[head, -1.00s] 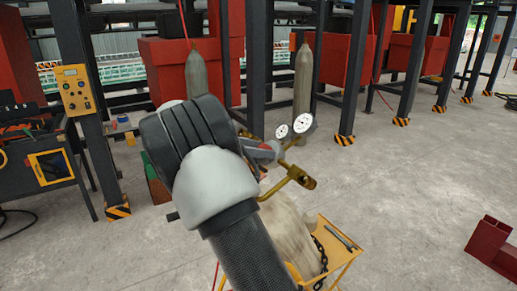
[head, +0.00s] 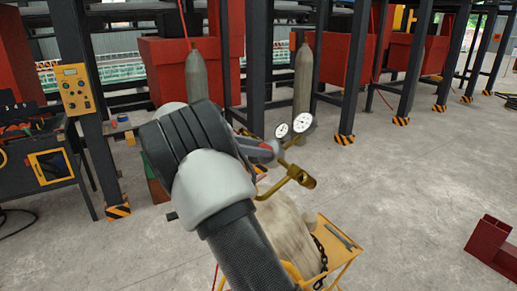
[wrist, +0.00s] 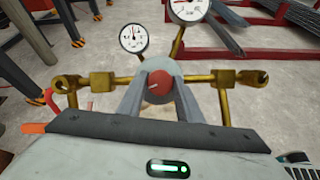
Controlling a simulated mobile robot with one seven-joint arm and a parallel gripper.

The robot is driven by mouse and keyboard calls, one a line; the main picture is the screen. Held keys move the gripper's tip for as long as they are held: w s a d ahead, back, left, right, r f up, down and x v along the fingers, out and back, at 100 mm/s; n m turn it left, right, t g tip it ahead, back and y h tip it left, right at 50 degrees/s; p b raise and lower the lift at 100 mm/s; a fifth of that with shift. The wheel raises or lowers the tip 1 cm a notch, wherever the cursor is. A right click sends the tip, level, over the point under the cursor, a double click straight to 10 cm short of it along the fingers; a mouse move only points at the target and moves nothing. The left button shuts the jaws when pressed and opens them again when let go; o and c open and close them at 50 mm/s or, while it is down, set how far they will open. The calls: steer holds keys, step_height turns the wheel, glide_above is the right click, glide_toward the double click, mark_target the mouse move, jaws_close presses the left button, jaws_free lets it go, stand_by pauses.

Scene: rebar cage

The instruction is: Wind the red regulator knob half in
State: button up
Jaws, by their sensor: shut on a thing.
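The red regulator knob (wrist: 159,83) faces the camera in the wrist view, at the middle of a brass regulator (wrist: 222,78) with two round white gauges. My gripper (wrist: 160,92) is shut on the knob, with one grey finger on each side of it. In the head view my wrist covers the knob. There the regulator's brass outlet (head: 303,177) and its gauges (head: 303,123) show just beyond my gripper (head: 264,150).
Below the regulator a pale cylinder (head: 290,232) stands in a yellow cart (head: 347,255) with a chain. Two grey cylinders stand behind by dark posts. A dark red steel piece (head: 490,240) lies at right. The floor between is clear.

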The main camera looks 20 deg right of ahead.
steer(key=m+g, duration=0.1)
steer(key=m, duration=0.3)
steer(key=m+g, duration=0.1)
steer(key=m, duration=0.3)
steer(key=shift+w+y, duration=0.15)
steer(key=shift+y, duration=0.15)
steer(key=m+g, duration=0.1)
steer(key=m, duration=0.2)
steer(key=m+y, duration=0.1)
steer(key=m, duration=0.3)
steer(key=shift+d+r+g+y, duration=0.1)
steer(key=shift+r+g+y, duration=0.05)
steer(key=shift+g+y, duration=0.2)
steer(key=m+y, duration=0.1)
steer(key=m, duration=0.3)
steer(key=shift+r, duration=0.1)
steer(key=shift+m+y, duration=0.65)
steer(key=shift+m, duration=1.25)
steer(key=o, duration=1)
